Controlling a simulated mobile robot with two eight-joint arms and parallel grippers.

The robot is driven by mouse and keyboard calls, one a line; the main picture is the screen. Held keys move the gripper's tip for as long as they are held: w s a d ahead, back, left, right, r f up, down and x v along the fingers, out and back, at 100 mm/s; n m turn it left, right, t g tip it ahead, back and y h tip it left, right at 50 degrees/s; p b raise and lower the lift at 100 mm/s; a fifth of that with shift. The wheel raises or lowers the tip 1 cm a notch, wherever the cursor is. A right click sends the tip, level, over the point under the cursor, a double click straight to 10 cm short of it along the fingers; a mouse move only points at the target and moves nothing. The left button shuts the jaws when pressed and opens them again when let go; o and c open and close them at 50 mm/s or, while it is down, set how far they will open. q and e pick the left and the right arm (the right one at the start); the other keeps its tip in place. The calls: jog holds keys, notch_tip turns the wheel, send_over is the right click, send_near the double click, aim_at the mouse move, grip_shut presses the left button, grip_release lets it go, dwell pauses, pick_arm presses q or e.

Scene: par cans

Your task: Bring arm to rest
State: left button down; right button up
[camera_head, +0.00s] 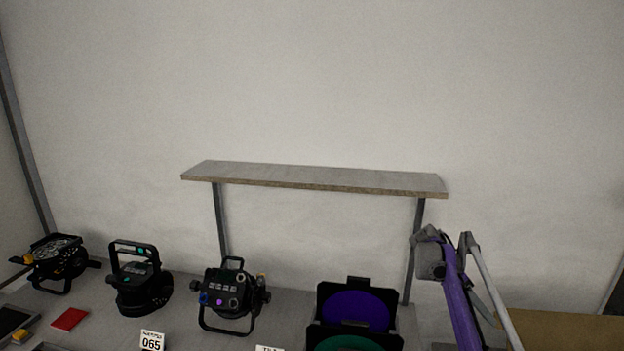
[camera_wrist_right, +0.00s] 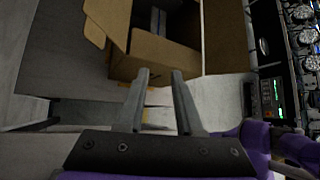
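My right arm (camera_head: 458,300), purple and grey, rises at the lower right of the head view, to the right of the grey shelf. My right gripper (camera_wrist_right: 161,74) shows in the right wrist view with its two grey fingers apart and nothing between them. Beyond the fingertips is an open cardboard box (camera_wrist_right: 165,55) with a grey-blue item inside; I cannot tell whether the fingers touch it. My left arm and gripper are in neither view.
An empty grey shelf (camera_head: 315,179) stands at the back. Along the bench are several black stage lights, including one with a handle (camera_head: 140,283), one with a front panel (camera_head: 228,296) and a purple-filtered one (camera_head: 356,308). A red flat item (camera_head: 70,319) and a 065 card (camera_head: 151,341) lie in front.

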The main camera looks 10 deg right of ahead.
jog(key=s+a+r+m+t+y, duration=0.1)
jog(key=s+a+m+t, duration=0.25)
jog(key=a, duration=0.45)
jog(key=s+a+r+m+t+y, duration=0.1)
jog(key=s+a+m+t+y, duration=0.2)
jog(key=a, duration=0.5)
jog(key=s+a+f+m+t+y, duration=0.1)
jog(key=s+a+f+m+t, duration=0.2)
jog(key=s+a+f+m, duration=0.2)
jog(key=s+a+f+m+t+y, duration=0.2)
jog(key=s+a+f, duration=0.5)
jog(key=s+a, duration=0.4)
jog(key=s+m+t, duration=0.1)
jog(key=s+m, duration=0.1)
jog(key=s, duration=0.1)
jog(key=shift+s+m, duration=0.35)
jog(key=shift+d, duration=0.1)
